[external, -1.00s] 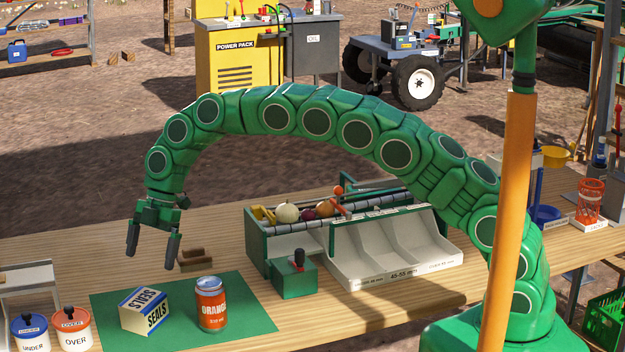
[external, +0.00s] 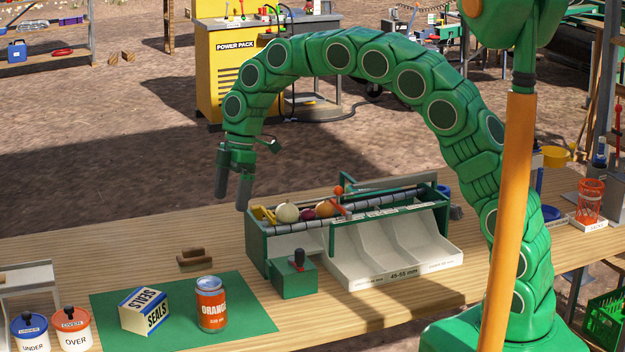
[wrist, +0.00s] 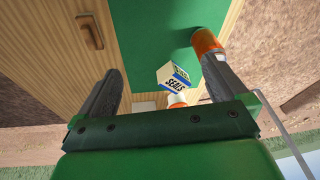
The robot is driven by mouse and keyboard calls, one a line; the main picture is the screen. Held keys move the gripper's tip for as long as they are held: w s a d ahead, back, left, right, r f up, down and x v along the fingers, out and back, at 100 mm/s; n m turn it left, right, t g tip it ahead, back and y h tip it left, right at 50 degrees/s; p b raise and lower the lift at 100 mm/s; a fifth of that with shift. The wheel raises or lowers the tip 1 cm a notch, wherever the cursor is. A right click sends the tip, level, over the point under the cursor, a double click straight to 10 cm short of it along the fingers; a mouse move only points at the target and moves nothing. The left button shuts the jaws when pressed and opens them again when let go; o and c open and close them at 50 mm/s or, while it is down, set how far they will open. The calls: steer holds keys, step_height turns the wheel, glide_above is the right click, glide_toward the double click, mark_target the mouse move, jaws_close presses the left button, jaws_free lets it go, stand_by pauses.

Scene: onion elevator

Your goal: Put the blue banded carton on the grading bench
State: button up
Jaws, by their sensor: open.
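The blue banded carton (external: 146,311), a white box with blue bands and the word SEALS, sits on a green mat (external: 245,318) at the front left of the wooden bench (external: 215,258). It also shows in the wrist view (wrist: 173,77), between and beyond the fingertips. My gripper (external: 232,203) is open and empty, pointing down in the air above the bench, right of and higher than the carton. In the wrist view its two fingers (wrist: 162,80) are wide apart.
An orange can (external: 211,303) stands on the mat just right of the carton. A brown wooden-handled item (external: 194,257) lies behind the mat. A sorting rack (external: 350,235) with a small lever box (external: 294,275) stands to the right. Lidded UNDER (external: 30,332) and OVER (external: 72,328) tubs are left.

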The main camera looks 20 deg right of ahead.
steer(key=s+d+r+m+h, duration=0.1)
steer(key=s+d+r+m, duration=0.15)
steer(key=d, duration=0.75)
steer(key=s+d+r+m, duration=0.2)
steer(key=s+d+m, duration=0.2)
steer(key=d, duration=0.5)
steer(key=s+d+r+m+h, duration=0.1)
steer(key=s+d+r+m, duration=0.2)
steer(key=d, duration=0.7)
steer(key=s+d+f+m, duration=0.1)
steer(key=s+d+m, duration=0.4)
steer(key=s+d, duration=0.3)
steer(key=s+d+f+m, duration=0.2)
steer(key=s+d+m, duration=0.3)
steer(key=s+d, duration=0.4)
steer(key=s, duration=0.6)
steer(key=shift+s+f+m+h, duration=0.25)
steer(key=shift+s+m+h, duration=0.05)
steer(key=shift+m+h, duration=0.1)
